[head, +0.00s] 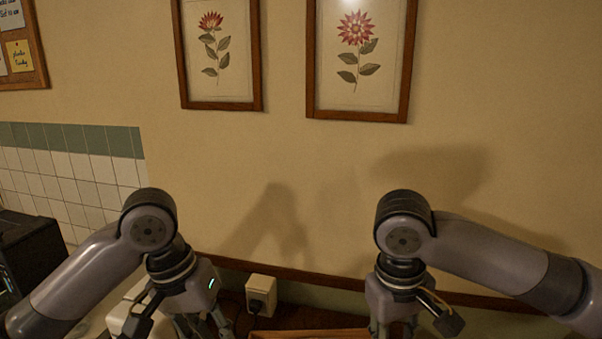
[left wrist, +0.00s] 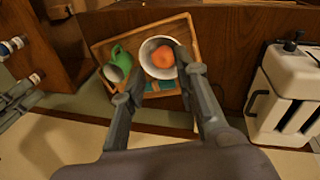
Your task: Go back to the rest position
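My left gripper (head: 203,328) hangs down at the lower left of the head view, its fingertips cut off by the bottom edge. In the left wrist view my left gripper (left wrist: 162,72) has its two fingers spread with nothing held between them. Beyond the fingers are a wooden tray (left wrist: 103,48), a white bowl (left wrist: 148,66) with a round orange thing (left wrist: 163,57) in it, and a green mug (left wrist: 118,62). My right gripper (head: 393,328) hangs down at the lower right of the head view; its fingertips are out of frame.
A white toaster-like appliance (left wrist: 285,92) stands right of the tray in the left wrist view. A black appliance (head: 28,250) is at the far left in the head view. A wall socket (head: 261,292) sits between my arms. Two framed flower pictures (head: 218,50) hang above.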

